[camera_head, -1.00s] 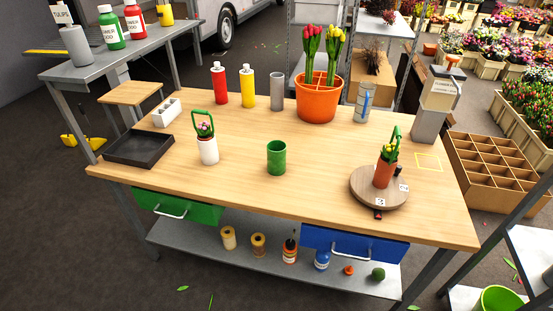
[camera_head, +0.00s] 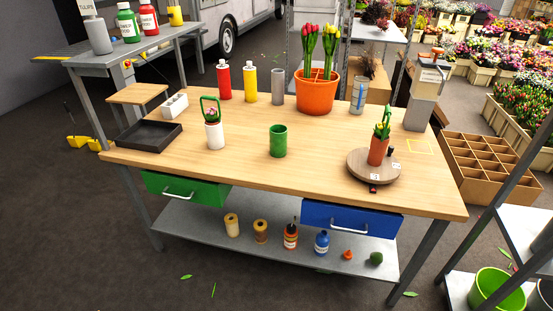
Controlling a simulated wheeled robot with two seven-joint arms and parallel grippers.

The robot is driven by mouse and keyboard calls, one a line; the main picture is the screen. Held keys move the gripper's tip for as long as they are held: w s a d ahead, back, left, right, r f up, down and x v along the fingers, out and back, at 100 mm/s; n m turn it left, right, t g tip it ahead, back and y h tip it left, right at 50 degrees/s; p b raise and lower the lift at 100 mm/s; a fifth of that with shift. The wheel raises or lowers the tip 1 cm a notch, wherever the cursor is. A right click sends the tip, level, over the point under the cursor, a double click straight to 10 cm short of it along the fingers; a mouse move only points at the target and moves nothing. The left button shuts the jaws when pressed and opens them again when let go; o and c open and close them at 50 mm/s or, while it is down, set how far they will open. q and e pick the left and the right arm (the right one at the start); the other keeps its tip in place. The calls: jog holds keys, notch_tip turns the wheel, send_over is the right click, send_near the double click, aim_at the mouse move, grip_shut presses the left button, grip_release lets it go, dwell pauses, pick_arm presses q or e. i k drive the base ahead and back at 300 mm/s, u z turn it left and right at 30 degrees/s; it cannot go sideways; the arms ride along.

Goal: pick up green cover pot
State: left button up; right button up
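The green cover pot (camera_head: 278,141) is a plain green cylinder. It stands upright near the middle of the wooden table (camera_head: 240,160), with clear wood around it. It looks empty, though its inside shows only in part. Neither of my grippers is in view, and nothing touches the pot.
Left of the pot stands a white pot with a green handle (camera_head: 215,134), beside a black tray (camera_head: 149,136). To the right, a terracotta pot (camera_head: 377,152) stands on a round wooden turntable (camera_head: 354,168). Behind are an orange tulip bucket (camera_head: 316,97), a red bottle (camera_head: 224,80) and a yellow bottle (camera_head: 250,86).

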aim_at(278, 141)
jog(key=u, duration=0.65)
jog(key=i, duration=1.35)
jog(key=z, duration=0.4)
